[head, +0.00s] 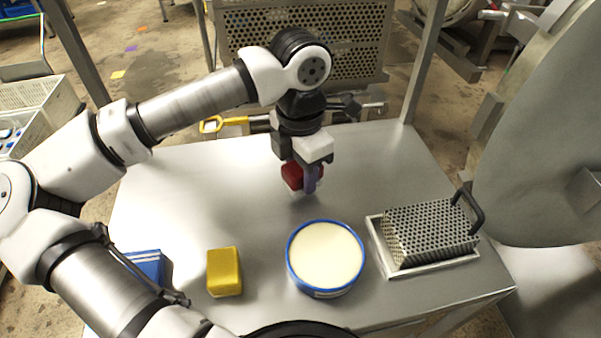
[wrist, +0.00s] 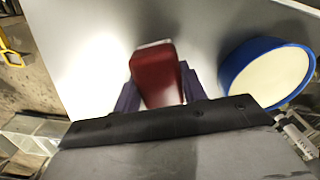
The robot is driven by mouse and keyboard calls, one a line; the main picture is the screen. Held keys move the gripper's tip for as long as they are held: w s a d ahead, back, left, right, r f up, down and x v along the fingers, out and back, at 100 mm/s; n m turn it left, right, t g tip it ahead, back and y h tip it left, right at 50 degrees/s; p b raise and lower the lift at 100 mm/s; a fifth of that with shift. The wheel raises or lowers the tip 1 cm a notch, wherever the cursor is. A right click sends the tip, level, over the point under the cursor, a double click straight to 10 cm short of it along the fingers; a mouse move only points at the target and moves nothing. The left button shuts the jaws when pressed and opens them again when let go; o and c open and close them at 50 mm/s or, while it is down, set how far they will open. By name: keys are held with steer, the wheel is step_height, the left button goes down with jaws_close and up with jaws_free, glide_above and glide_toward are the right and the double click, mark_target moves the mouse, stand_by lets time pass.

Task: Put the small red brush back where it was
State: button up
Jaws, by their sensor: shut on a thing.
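The small red brush (head: 292,175) is between the fingers of my gripper (head: 305,178), toward the back middle of the steel table. In the wrist view the red brush (wrist: 158,77) shows as a dark red block with a pale far edge, held between two purple fingers (wrist: 160,88). My gripper is shut on it. The head view does not clearly show whether the brush touches the table top. Part of the brush is hidden by the fingers.
On the table (head: 200,190) stand a yellow block (head: 224,272), a blue-rimmed round tub (head: 325,258) with pale contents, a perforated metal basket (head: 430,235) on a tray, and a blue item (head: 146,264) partly behind my arm. The table's left middle is bare.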

steer(key=shift+f, duration=0.9)
steer(key=shift+f, duration=0.1)
steer(key=shift+f, duration=0.1)
steer(key=o, duration=0.9)
steer(key=shift+o, duration=0.2)
steer(key=shift+r, duration=0.4)
step_height(320, 180, up, 7)
steer(key=shift+r, duration=0.1)
